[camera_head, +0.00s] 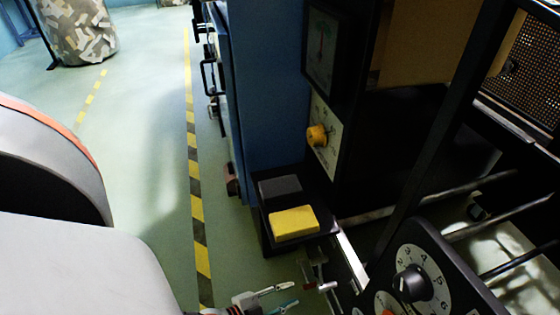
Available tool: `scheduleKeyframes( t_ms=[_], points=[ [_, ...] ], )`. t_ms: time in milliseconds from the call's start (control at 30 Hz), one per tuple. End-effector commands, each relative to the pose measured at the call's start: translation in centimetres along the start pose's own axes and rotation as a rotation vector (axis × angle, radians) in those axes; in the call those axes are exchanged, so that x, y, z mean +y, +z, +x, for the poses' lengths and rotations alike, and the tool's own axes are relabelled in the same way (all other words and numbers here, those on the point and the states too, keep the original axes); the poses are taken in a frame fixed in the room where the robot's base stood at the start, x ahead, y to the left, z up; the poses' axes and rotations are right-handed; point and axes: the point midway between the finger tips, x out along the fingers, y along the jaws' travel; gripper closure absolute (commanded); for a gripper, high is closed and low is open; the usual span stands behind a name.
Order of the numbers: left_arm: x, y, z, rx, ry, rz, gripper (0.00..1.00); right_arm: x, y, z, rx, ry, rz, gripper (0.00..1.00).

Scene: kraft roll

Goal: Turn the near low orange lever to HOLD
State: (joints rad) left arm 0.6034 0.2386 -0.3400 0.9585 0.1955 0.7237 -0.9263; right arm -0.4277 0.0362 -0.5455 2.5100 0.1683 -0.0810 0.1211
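No HOLD mark is readable. A yellow-orange knob (317,135) sits on a white dial plate (325,155) farther back, on the dark cabinet. My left gripper (295,294) is at the bottom centre, left of the black panel and apart from the orange part. Its two fingers are spread, with nothing seen between them. My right gripper is not in view.
A black knob (410,283) sits on a numbered dial. A yellow block (294,223) lies on a black ledge (331,227) beyond my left gripper. Dark bars (510,215) cross the right side. Green floor (140,120) with a striped line is open at left.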

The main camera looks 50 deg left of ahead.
Motion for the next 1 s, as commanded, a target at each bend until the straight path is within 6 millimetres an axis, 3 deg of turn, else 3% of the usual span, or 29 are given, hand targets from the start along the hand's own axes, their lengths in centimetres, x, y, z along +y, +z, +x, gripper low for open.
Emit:
scheduleKeyframes(
  t_ms=[100, 300, 1000],
  points=[
    [-0.1, -0.1, -1.6, 0.003, -0.002, 0.0, 0.7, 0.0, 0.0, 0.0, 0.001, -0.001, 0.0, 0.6],
    [-0.3, -0.3, -2.8, 0.006, -0.005, 0.0, 0.7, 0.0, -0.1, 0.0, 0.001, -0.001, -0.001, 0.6],
    [-0.5, -0.8, -3.0, 0.011, -0.003, -0.005, 0.7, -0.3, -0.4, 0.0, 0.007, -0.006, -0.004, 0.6]
  ],
)
